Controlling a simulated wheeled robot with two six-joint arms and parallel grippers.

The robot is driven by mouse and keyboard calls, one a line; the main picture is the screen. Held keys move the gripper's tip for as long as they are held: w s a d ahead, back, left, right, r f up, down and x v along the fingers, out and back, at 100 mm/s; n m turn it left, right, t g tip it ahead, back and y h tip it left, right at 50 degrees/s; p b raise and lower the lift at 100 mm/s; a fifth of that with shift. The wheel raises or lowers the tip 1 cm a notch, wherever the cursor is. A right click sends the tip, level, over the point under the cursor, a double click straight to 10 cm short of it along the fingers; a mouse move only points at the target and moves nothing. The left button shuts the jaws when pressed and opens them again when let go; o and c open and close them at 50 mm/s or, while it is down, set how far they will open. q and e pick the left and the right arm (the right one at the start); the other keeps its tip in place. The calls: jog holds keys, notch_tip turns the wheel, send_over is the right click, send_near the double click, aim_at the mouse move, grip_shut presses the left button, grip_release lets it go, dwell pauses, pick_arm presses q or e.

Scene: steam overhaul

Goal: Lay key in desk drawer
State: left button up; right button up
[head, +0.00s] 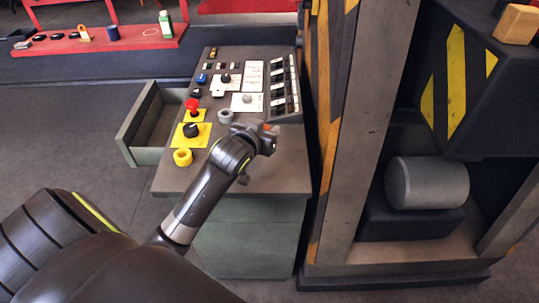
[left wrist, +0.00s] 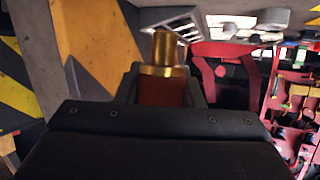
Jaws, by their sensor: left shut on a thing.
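My left gripper (head: 268,131) is above the right part of the grey control desk (head: 225,182). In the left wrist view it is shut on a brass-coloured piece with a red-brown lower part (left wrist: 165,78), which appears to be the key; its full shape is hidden. In the head view only a small orange-red bit shows at the fingertips. The desk drawer (head: 137,115) is pulled open on the desk's left side, and the part of its inside that shows looks empty. The gripper is to the right of the drawer, apart from it. My right gripper is not in view.
The desk top holds a red button (head: 192,104), a black knob (head: 191,130), a yellow ring (head: 182,157), a grey ring (head: 225,116) and a switch bank (head: 285,85). A striped frame (head: 345,130) stands close on the right. Open floor lies left of the drawer.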

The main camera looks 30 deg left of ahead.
pick_arm(q)
jog(key=f, duration=0.3)
jog(key=shift+a+f, duration=0.15)
jog(key=shift+a, duration=0.05)
jog(key=shift+d+f, duration=0.1)
jog(key=shift+f, duration=2.1)
jog(key=shift+f, duration=0.1)
jog(key=o, duration=1)
